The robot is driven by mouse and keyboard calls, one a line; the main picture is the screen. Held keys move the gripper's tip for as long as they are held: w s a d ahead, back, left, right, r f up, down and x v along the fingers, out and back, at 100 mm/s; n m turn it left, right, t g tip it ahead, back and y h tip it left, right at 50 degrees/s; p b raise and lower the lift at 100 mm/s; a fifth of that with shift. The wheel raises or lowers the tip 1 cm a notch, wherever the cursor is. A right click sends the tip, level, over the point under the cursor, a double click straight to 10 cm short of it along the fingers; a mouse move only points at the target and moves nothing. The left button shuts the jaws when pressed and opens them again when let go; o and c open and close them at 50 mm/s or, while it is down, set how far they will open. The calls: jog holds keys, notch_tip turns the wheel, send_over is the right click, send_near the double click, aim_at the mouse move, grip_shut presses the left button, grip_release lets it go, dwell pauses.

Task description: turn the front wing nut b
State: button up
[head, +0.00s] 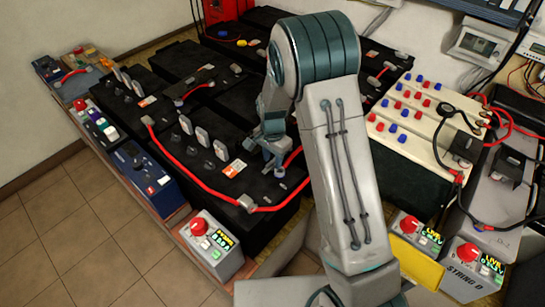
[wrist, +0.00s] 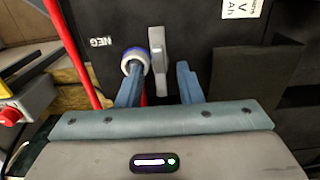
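My gripper (head: 277,165) points down over the right part of the front black battery (head: 262,222) in the head view. In the wrist view, my gripper (wrist: 159,76) is open, its two blue-grey fingers apart. An upright grey tab, seemingly the wing nut (wrist: 157,47), stands just beyond the fingertips, roughly in line with the gap. I see no clear contact with it. A white-and-blue ring (wrist: 135,61) shows at the left fingertip; I cannot tell whether they touch. The wing nut is not clear in the head view, and no letter b is readable.
Red cables (head: 190,178) cross the battery tops, and one red cable (wrist: 72,50) passes left of the fingers. Several grey upright tabs (head: 203,136) stand on the front battery. Grey boxes with red knobs (head: 212,246) line the front. A cream battery (head: 408,115) stands right of my arm.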

grip_shut()
jog(key=shift+n, duration=0.3)
jog(key=n+b, duration=0.1)
jog(key=n, duration=0.2)
jog(key=shift+n+b, duration=0.3)
jog(key=shift+b, duration=0.1)
jog(key=n+b, duration=0.1)
jog(key=n, duration=0.3)
jog(key=shift+n, duration=0.3)
jog(key=n, duration=0.9)
jog(key=shift+r, duration=0.1)
jog(key=shift+w, duration=0.1)
